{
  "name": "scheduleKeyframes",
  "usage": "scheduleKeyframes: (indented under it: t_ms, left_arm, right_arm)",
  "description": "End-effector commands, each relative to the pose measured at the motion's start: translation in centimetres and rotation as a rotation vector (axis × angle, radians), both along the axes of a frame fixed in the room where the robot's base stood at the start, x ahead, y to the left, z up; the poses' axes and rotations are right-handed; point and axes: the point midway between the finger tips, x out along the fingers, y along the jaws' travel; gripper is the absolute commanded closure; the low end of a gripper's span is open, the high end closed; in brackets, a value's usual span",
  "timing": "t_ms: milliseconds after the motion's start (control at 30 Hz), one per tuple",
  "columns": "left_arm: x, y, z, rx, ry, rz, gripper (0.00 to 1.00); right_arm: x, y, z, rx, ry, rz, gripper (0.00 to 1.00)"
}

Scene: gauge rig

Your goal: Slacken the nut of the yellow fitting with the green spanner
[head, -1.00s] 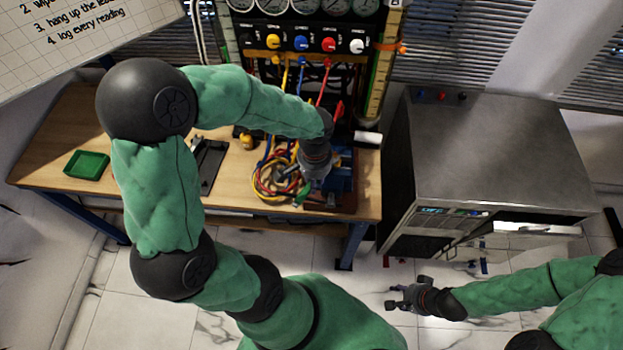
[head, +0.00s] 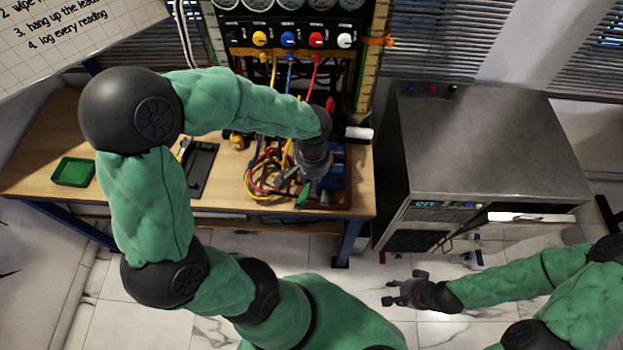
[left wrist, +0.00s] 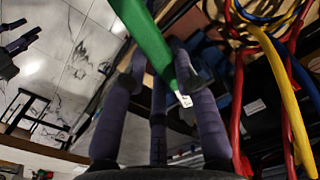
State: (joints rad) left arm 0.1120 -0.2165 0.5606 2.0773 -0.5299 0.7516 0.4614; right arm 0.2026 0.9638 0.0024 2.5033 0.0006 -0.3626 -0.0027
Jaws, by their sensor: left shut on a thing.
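The green spanner (left wrist: 150,38) is between the fingers of my left gripper (left wrist: 163,65) in the left wrist view, and the gripper is shut on it. In the head view a short green piece of the spanner (head: 303,196) shows below my left gripper (head: 305,180), over the bench's front right part. A yellow fitting (head: 264,58) seems to sit under the yellow knob on the gauge panel, with a yellow hose below it; its nut is too small to make out. My right gripper (head: 402,290) looks open and empty, low over the floor.
Coiled yellow, red and blue hoses (head: 262,180) lie beside my left gripper. A blue block (head: 338,172) stands right of it. The bench (head: 120,130) holds a green tray (head: 75,171) and a black tray (head: 200,167). A grey metal cabinet (head: 490,145) stands right.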

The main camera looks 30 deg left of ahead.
Motion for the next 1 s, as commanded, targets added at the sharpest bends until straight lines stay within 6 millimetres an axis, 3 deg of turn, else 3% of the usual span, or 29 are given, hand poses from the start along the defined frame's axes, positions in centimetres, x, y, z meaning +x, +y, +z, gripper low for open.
scheduleKeyframes:
  t_ms: [1000]
  left_arm:
    - [0.3,-1.2,0.0,0.000,0.000,0.110,1.00]
  right_arm:
    - [0.0,0.0,-0.9,0.000,0.000,0.000,0.60]
